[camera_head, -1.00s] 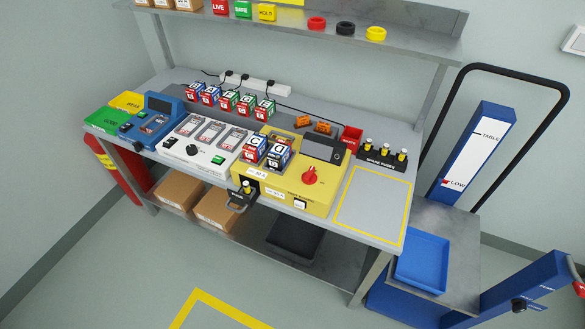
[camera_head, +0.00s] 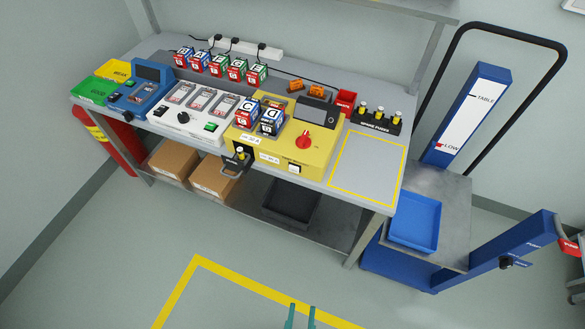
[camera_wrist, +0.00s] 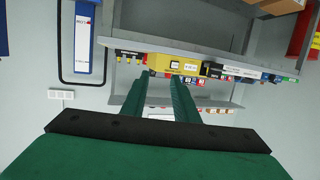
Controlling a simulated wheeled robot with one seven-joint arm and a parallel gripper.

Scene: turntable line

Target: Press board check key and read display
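A yellow unit (camera_head: 322,156) stands on the bench with a dark display (camera_head: 317,112), a red knob (camera_head: 303,141) and a small white key (camera_head: 294,169) on its front. Its key label and any display reading are too small to read. A blue device (camera_head: 146,98) at the bench's left end also has a dark screen (camera_head: 150,73). I cannot tell which holds the board check key. My gripper (camera_head: 300,308) shows at the bottom edge, well short of the bench. In the wrist view its green fingers (camera_wrist: 160,80) are apart with nothing between them.
Blocks marked C (camera_head: 245,115) and D (camera_head: 270,121) sit on the yellow unit. A blue tray (camera_head: 414,222) is at right. The floor before the bench is clear.

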